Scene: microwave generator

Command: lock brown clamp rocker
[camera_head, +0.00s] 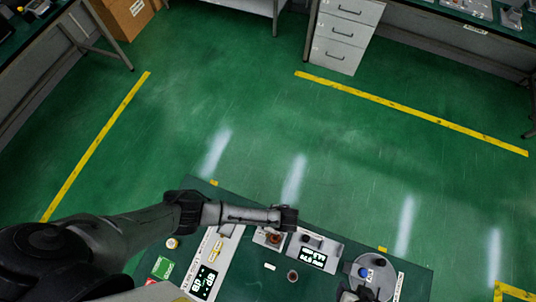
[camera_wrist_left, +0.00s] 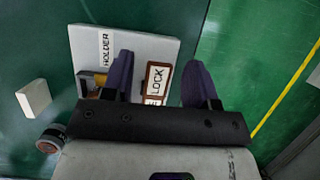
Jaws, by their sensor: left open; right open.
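The brown clamp rocker (camera_wrist_left: 157,80), with a white LOCK label, sits on a white plate marked HOLDER (camera_wrist_left: 150,45) in the left wrist view. My left gripper (camera_wrist_left: 157,57) is open, one dark finger on each side of the rocker. I cannot tell whether the fingers touch it; the gripper body hides its lower end. In the head view the left arm reaches over the bench from the left and its gripper end (camera_head: 288,217) is above the holder plate (camera_head: 262,238). My right gripper (camera_head: 356,295) is open at the bottom edge, partly cut off.
The green bench (camera_head: 330,285) carries a device with a lit display (camera_head: 314,258), a grey round unit with a blue knob (camera_head: 366,273) and a left panel with a display (camera_head: 204,282). A small white block (camera_wrist_left: 33,97) lies left of the holder. Open floor lies beyond.

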